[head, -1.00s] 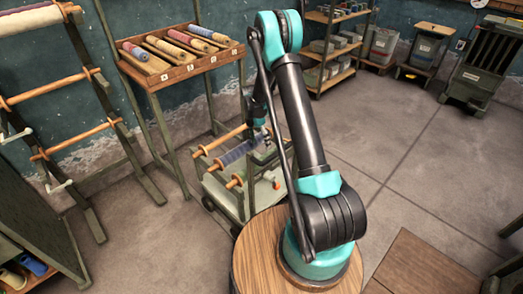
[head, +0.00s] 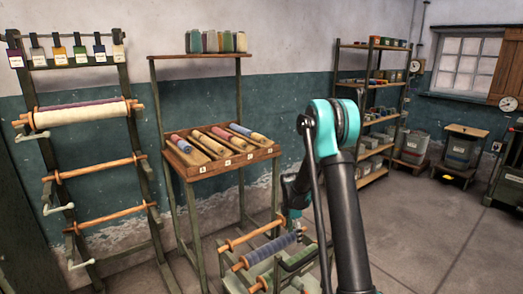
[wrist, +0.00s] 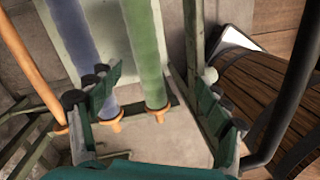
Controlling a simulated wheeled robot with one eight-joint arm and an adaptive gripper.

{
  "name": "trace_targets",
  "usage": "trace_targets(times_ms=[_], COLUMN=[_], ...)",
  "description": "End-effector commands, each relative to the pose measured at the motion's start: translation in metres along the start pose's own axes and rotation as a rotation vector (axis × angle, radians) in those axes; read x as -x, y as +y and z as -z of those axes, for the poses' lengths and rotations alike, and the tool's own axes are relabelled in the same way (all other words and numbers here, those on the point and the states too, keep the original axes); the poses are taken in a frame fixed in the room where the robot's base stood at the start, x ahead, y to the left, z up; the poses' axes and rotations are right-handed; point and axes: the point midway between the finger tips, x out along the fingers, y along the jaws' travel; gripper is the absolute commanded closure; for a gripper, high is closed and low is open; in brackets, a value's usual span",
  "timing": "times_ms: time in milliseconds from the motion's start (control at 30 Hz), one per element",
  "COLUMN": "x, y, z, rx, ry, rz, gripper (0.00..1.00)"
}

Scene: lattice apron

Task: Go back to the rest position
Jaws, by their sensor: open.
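My gripper (wrist: 148,78) is open in the wrist view, its two dark green fingers spread apart with nothing held between them. It points down over a blue roll (wrist: 72,35) and a green roll (wrist: 143,45), which both lie below the fingers. In the head view my arm reaches up from the bottom and bends down behind its elbow. The gripper end there is small and partly hidden by the arm, above the low cart with the blue roll (head: 268,250).
A sloped wooden rack (head: 222,158) with several rolls stands left of my arm. A frame with wooden bars (head: 100,168) stands farther left. Shelves (head: 372,105) and bins (head: 415,146) line the back wall. The grey floor (head: 440,220) at right is clear.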

Motion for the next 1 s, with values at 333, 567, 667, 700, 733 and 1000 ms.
trace_targets(times_ms=[333, 567, 667, 700, 733, 1000], x=[0.069, 0.093, 0.099, 0.1, 0.101, 0.095], y=[-0.087, -0.149, -0.176, -0.187, -0.195, -0.264], z=[-0.005, -0.002, 0.001, 0.002, 0.003, 0.015], rx=[-0.524, -0.872, -1.023, -1.083, -1.128, -1.525], ry=[0.044, 0.108, 0.145, 0.16, 0.173, 0.308], rz=[-0.133, -0.212, -0.244, -0.256, -0.264, -0.326], gripper=[0.23, 0.23, 0.23, 0.23, 0.23, 0.23])
